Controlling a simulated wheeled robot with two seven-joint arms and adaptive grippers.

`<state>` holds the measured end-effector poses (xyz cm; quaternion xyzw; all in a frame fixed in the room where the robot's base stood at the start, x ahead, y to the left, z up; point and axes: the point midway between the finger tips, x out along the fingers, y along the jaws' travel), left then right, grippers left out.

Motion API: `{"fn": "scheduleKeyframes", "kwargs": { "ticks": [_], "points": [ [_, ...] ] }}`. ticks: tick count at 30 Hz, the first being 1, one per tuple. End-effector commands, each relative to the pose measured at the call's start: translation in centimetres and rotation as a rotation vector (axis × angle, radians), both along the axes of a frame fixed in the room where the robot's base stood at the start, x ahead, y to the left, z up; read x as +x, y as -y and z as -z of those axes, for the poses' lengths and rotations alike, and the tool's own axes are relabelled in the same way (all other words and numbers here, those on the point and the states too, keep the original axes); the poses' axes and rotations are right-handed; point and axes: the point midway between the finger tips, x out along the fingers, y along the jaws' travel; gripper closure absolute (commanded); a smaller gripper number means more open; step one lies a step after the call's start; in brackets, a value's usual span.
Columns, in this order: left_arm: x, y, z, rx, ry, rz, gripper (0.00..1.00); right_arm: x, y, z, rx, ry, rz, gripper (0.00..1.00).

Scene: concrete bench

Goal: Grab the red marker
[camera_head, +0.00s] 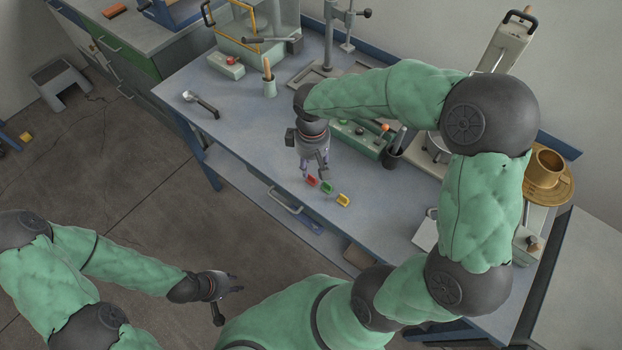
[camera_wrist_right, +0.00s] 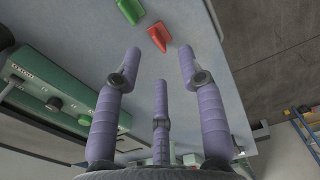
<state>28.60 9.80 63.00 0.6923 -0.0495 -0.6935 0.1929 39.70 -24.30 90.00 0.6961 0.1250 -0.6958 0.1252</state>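The red marker (camera_head: 311,181) is a small wedge-shaped block on the bench top near its front edge. It also shows in the right wrist view (camera_wrist_right: 159,37), just beyond my right fingertips. My right gripper (camera_head: 314,169) points down at the bench beside the red marker. In the wrist view its three purple fingers (camera_wrist_right: 160,62) are spread, with nothing between them. My left gripper (camera_head: 229,292) is away from the bench, over the floor at lower left; its dark fingers are spread apart and look empty.
A green marker (camera_head: 327,187) and a yellow marker (camera_head: 343,200) lie in a row to the right of the red one. A green instrument box (camera_head: 360,139) stands behind my right gripper. A metal tool (camera_head: 201,104) lies at left. The bench front left of the markers is clear.

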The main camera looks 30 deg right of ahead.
Motion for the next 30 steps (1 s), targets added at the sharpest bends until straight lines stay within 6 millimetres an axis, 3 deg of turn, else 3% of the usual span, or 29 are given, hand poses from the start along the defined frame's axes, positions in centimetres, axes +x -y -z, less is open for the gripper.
{"fn": "scheduleKeyframes", "kwargs": {
  "ticks": [1, 8, 18, 26, 30],
  "points": [
    [0.0, 0.0, 0.5, 0.0, 0.0, 0.0, 0.68, 0.0, 0.0, 1.0, -0.001, -0.002, 0.0, 0.6],
    [0.1, 0.0, 1.1, 0.0, 0.001, 0.0, 0.68, 0.1, 0.1, 2.4, 0.0, 0.0, 0.001, 0.6],
    [0.1, 0.0, 3.5, 0.0, 0.001, 0.0, 0.68, 0.3, 0.4, 6.7, 0.001, -0.001, 0.0, 0.6],
    [0.1, 0.0, 3.4, 0.0, 0.001, 0.0, 0.68, 0.3, 0.4, 6.8, 0.0, 0.0, 0.0, 0.6],
    [0.1, 0.0, 3.4, 0.0, 0.001, 0.0, 0.68, 0.3, 0.4, 6.8, 0.0, 0.0, 0.0, 0.89]
  ]
}}
